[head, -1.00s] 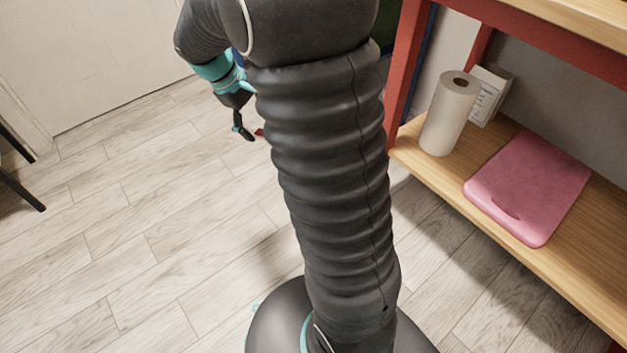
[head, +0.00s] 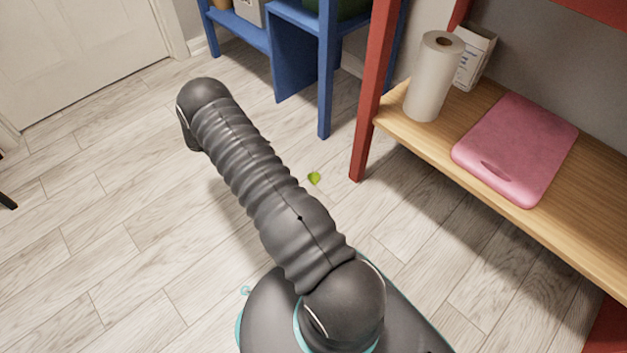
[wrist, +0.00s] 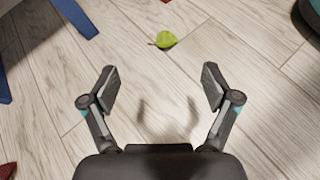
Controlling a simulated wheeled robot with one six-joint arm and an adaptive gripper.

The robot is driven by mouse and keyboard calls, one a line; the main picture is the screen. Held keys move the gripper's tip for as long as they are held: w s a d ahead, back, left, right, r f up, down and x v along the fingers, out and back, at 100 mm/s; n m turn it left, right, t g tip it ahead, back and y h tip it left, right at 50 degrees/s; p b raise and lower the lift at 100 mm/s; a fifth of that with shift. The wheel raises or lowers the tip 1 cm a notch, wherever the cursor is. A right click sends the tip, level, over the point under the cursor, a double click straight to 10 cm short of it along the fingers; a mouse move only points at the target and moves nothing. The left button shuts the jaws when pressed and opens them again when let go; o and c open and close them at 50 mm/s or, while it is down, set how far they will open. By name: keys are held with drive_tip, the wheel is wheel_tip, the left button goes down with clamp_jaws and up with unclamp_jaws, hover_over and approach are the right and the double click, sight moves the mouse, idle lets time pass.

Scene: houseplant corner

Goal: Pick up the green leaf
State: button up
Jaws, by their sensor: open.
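The green leaf (head: 314,178) lies flat on the wooden floor, just right of my arm in the head view and near the foot of the red shelf post. In the wrist view the leaf (wrist: 164,40) lies beyond my fingertips, near the top middle. My gripper (wrist: 158,88) is open and empty, with its two fingers wide apart above the floor. The leaf is ahead of the fingers and not touched by them. In the head view my gripper is hidden behind my arm.
A red-framed shelf (head: 366,120) holds a paper roll (head: 433,78), a white box (head: 474,58) and a pink board (head: 518,148). A blue stand (head: 326,70) is at the back. Dark red pieces (wrist: 8,171) lie at the wrist view's edges. The floor around the leaf is clear.

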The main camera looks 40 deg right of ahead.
drive_tip(key=shift+n+h, duration=0.7)
drive_tip(key=shift+h, duration=0.1)
drive_tip(key=f, duration=0.3)
drive_tip(key=s+d+f, duration=0.1)
drive_tip(key=f, duration=0.4)
drive_tip(key=shift+s+d+f+b, duration=0.2)
drive_tip(key=shift+s+f+b, duration=0.1)
drive_tip(key=shift+s+b, duration=0.05)
drive_tip(key=shift+s+d+f, duration=0.1)
drive_tip(key=shift+d+f, duration=0.1)
drive_tip(key=shift+f, duration=0.05)
approach(313, 176)
drive_tip(key=x, duration=0.3)
drive_tip(key=shift+d+f, duration=0.2)
drive_tip(key=shift+d, duration=0.05)
drive_tip(key=shift+s+x, duration=0.2)
drive_tip(key=shift+x, duration=2.45)
drive_tip(key=shift+a+r, duration=0.1)
drive_tip(key=c, duration=0.8)
